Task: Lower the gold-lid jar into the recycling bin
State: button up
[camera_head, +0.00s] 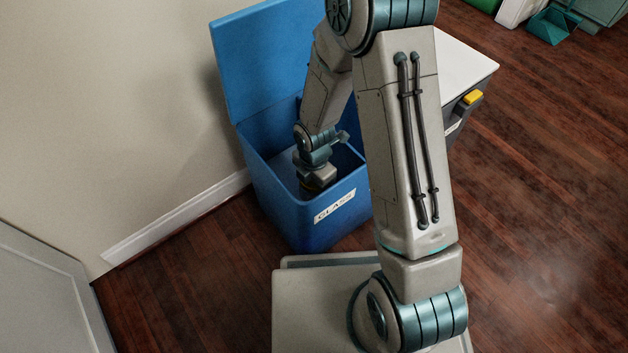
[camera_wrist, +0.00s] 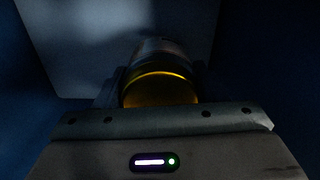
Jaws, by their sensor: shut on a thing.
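The recycling bin (camera_head: 272,205) is a blue box with its lid raised against the wall and a "GLASS" label on the front. My gripper (camera_head: 318,182) reaches down inside the bin, below its rim. In the wrist view my gripper (camera_wrist: 160,98) is shut on the gold-lid jar (camera_wrist: 160,88), whose gold lid is toward the camera. The jar's body beyond the lid is dim. In the head view the jar is hidden by my gripper and the bin wall. I cannot tell whether the jar touches the bin floor.
The raised blue lid (camera_head: 262,62) stands behind the bin opening. A dark bin with a white top (camera_head: 465,68) and yellow latch stands to the right. The wall (camera_head: 120,110) is close on the left. The wooden floor (camera_head: 545,200) is clear at the right.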

jog(key=shift+f, duration=0.55)
dwell(0.4)
jog(key=o, duration=1.1)
jog(key=shift+o, duration=0.2)
notch_tip(320, 180, up, 14)
jog(key=p, duration=0.7)
jog(key=shift+f, duration=0.1)
